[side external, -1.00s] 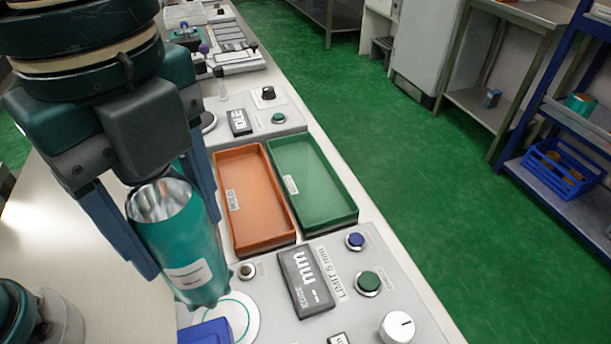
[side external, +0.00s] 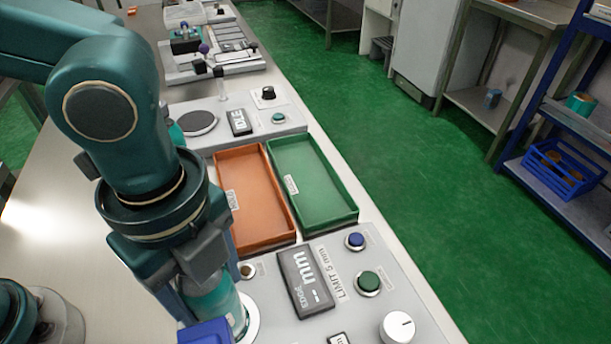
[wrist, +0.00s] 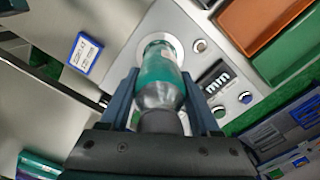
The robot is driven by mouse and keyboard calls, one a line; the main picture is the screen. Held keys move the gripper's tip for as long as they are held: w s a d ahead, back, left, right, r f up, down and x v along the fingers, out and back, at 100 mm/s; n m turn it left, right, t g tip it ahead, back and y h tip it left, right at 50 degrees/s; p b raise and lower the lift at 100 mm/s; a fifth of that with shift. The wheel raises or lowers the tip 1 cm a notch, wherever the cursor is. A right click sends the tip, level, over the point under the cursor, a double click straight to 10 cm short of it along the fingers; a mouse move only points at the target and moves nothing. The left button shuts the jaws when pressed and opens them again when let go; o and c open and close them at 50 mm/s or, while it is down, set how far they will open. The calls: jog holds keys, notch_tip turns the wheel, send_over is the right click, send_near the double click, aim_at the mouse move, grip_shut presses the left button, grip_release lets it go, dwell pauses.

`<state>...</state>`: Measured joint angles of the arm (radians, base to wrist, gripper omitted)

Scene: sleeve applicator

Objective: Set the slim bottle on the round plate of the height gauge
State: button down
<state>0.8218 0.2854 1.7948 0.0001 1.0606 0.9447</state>
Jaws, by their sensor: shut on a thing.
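The slim bottle (side external: 222,302) is teal with a pale label and a silvery shoulder. My gripper (side external: 208,284) is shut on it, one finger on each side. In the wrist view the bottle (wrist: 160,72) stands between the fingers, pointing away toward the gauge. The round plate (side external: 252,318) of the height gauge is white and mostly hidden behind the bottle. The bottle's lower end is over the plate; I cannot tell whether it touches. The gauge's display (side external: 305,279) shows dashes and "mm".
A blue box (side external: 204,333) stands close beside the plate at the front. An orange tray (side external: 292,238) and a green tray (side external: 350,215) lie beyond the gauge. The gauge panel carries a blue button (side external: 355,240), a green button (side external: 368,281) and a white knob (side external: 397,326).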

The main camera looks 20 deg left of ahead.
jog(key=shift+f, duration=0.15)
jog(key=shift+c, duration=0.6)
grip_release()
notch_tip(320, 180, up, 12)
jog(key=shift+r, duration=0.15)
jog(key=shift+w+a+r+n, duration=0.1)
jog(key=shift+w+a+n, duration=0.1)
jog(key=shift+a+n, duration=0.15)
jog(key=a+f+n+t, duration=0.2)
jog(key=a+f+n, duration=0.1)
jog(key=a+n, duration=0.5)
jog(key=a+f+n+t, duration=0.3)
jog(key=a+n, duration=0.6)
jog(key=n, duration=0.2)
jog(key=shift+a+f+t, duration=0.15)
jog(key=shift+a+t, duration=0.15)
